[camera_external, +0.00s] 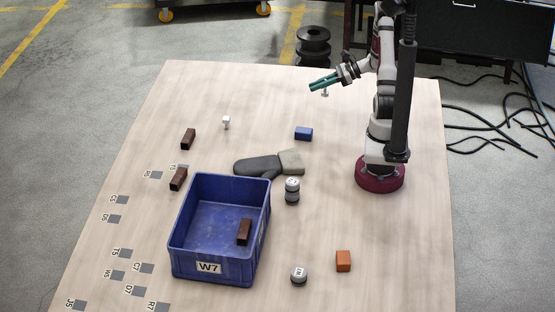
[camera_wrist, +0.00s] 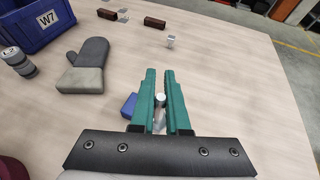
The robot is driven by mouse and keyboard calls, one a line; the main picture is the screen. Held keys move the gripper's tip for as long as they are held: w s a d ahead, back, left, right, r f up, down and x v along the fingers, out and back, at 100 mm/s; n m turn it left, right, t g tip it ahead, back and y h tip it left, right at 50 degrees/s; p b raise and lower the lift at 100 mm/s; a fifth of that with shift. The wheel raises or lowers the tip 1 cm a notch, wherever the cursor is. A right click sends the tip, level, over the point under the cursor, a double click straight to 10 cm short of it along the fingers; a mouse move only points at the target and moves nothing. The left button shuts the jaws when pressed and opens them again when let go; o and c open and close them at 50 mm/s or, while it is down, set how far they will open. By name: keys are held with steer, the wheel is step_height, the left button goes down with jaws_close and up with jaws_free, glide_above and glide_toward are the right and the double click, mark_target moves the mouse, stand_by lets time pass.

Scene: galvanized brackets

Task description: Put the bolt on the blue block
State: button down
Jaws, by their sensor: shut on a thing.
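The silver bolt (camera_external: 325,93) hangs from my gripper (camera_external: 312,87) above the back of the table. In the wrist view its round grey head (camera_wrist: 160,98) sits between the two green fingers of my gripper (camera_wrist: 160,72), which is shut on it. The fingers hide part of the bolt. The blue block (camera_external: 303,134) lies flat on the table, nearer the camera and a little left of the held bolt in the external view. In the wrist view the blue block (camera_wrist: 129,104) shows just left of the left finger, partly covered. Nothing is seen on its top.
A grey glove (camera_external: 258,166) lies near the blue block. A blue crate (camera_external: 208,268) marked W7 holds a brown block (camera_external: 244,232). A small whitish piece (camera_external: 226,122), two brown blocks, two grey cylinders and an orange block (camera_external: 343,261) stand apart. Table around the blue block is clear.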

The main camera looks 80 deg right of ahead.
steer(key=s+a, duration=0.1)
steer(key=s, duration=0.2)
glide_above(296, 131)
steer(key=f, duration=0.6)
steer(key=shift+s+d, duration=0.25)
steer(key=shift+s, duration=0.05)
steer(key=f, duration=0.4)
steer(key=shift+w+a, duration=0.15)
steer(key=shift+w, duration=0.15)
steer(key=shift+f, duration=0.2)
steer(key=shift+f, duration=0.1)
steer(key=c, duration=0.9)
jaws_free()
